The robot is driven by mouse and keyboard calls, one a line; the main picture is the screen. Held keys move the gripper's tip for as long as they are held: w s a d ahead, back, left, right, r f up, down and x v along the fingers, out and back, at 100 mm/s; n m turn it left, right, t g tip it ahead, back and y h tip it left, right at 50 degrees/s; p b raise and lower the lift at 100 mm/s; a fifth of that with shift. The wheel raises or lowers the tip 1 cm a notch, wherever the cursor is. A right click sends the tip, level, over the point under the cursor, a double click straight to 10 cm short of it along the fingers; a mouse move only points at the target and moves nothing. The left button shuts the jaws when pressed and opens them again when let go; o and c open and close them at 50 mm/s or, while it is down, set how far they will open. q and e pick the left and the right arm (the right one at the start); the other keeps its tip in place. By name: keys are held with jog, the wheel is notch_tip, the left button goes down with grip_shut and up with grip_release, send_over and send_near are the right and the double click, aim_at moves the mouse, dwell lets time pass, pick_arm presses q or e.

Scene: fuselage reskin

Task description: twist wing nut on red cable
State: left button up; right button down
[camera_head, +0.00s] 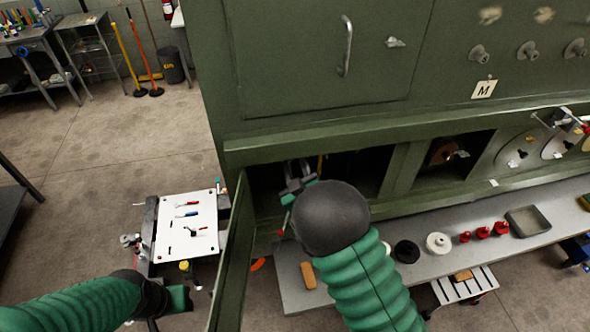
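My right arm reaches up from the bottom into an open, dark compartment (352,170) of the green fuselage panel. Its gripper (296,180) is at the left part of the opening, and its dark forearm hides part of the inside. A small red piece (285,222) shows just below that gripper; I cannot tell whether it is the red cable. My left gripper (178,299) is low at the left, beside the open green door (232,262), away from the compartment. The finger gap of neither gripper is clear.
The open door stands between my two arms. A grey bench (455,258) below the panel holds red knobs (483,232), a white disc (438,243) and a grey tray (528,221). A white tool board (187,224) stands left of the door. Open floor lies further left.

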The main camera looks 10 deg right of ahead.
jog(key=shift+a+r+m+b, duration=0.1)
jog(key=shift+r+m+b, duration=0.05)
jog(key=shift+m+b, duration=13.95)
jog(key=n+b, duration=0.3)
jog(key=shift+n+b, duration=0.35)
jog(key=shift+n, duration=0.05)
jog(key=c, duration=1.3)
grip_release()
jog(key=o, duration=0.3)
